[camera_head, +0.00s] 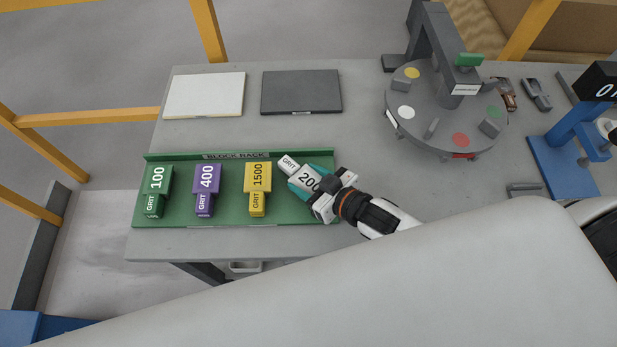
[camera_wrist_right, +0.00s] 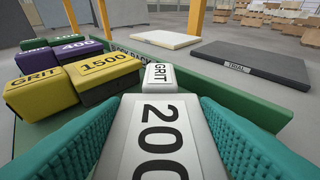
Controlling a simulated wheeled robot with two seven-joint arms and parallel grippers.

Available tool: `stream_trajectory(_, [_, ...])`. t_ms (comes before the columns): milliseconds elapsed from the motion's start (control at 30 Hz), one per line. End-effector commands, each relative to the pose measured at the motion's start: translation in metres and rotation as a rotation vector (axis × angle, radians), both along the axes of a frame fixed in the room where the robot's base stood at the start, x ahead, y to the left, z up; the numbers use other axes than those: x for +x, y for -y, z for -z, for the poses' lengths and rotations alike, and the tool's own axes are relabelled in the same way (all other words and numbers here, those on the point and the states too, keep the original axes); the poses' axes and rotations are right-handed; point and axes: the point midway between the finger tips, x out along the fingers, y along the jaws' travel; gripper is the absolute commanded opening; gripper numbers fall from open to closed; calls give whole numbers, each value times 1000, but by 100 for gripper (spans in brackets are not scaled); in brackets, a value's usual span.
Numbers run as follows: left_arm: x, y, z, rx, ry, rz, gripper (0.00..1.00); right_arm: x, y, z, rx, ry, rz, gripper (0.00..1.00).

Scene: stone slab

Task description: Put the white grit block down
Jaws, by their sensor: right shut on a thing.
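The white grit block (camera_head: 309,179), marked 200, is at the right end of the green block rack (camera_head: 240,156), turned at an angle to the other blocks. My right gripper (camera_head: 318,190) is shut on it. In the right wrist view, the white block (camera_wrist_right: 160,130) lies between the teal finger pads of my right gripper (camera_wrist_right: 160,140). I cannot tell whether the block's underside touches the rack floor. My left gripper is not in view.
A green 100 block (camera_head: 158,180), purple 400 block (camera_head: 207,180) and yellow 1500 block (camera_head: 257,178) sit in the rack to the left. A white slab (camera_head: 204,96) and dark slab (camera_head: 301,92) lie behind it. A round turntable (camera_head: 420,110) stands at the back right.

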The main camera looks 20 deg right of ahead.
Motion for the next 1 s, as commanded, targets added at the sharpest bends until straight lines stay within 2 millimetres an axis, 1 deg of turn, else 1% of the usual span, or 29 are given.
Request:
stream_trajectory(600, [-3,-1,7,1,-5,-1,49,0,0,12,0,1,0,23])
stream_trajectory(633, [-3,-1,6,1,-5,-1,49,0,0,11,0,1,0,59])
stream_trajectory(733, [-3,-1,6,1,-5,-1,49,0,0,11,0,1,0,75])
stream_trajectory(767, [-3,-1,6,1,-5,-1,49,0,0,11,0,1,0,80])
stream_trajectory(1000, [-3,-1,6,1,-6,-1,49,0,0,12,0,-1,0,80])
